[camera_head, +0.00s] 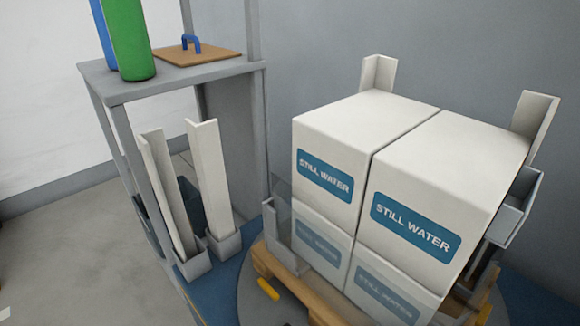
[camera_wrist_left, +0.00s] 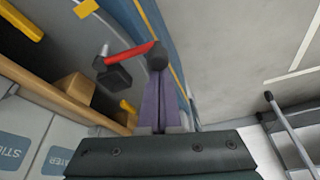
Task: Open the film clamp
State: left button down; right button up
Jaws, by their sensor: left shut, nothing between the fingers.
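The film clamp shows in the left wrist view as a red lever (camera_wrist_left: 131,53) with a dark block (camera_wrist_left: 115,76) at its left end and a black round knob (camera_wrist_left: 157,57) at its right end. My left gripper (camera_wrist_left: 159,84) has its two purple fingers together with nothing between them. The fingertips lie right beside the knob in the picture; I cannot tell whether they touch it. I cannot make out the clamp in the head view. Neither gripper shows in the head view.
White still-water boxes (camera_head: 335,145) stand in two layers on a wooden pallet (camera_head: 291,292) on a grey turntable (camera_head: 246,298). The lower layer looks hazy, as if film-covered.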

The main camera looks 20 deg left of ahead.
pick_arm(q)
jog(key=p+v, duration=0.6)
jog(key=v, duration=0.4)
jog(key=shift+w, duration=0.1)
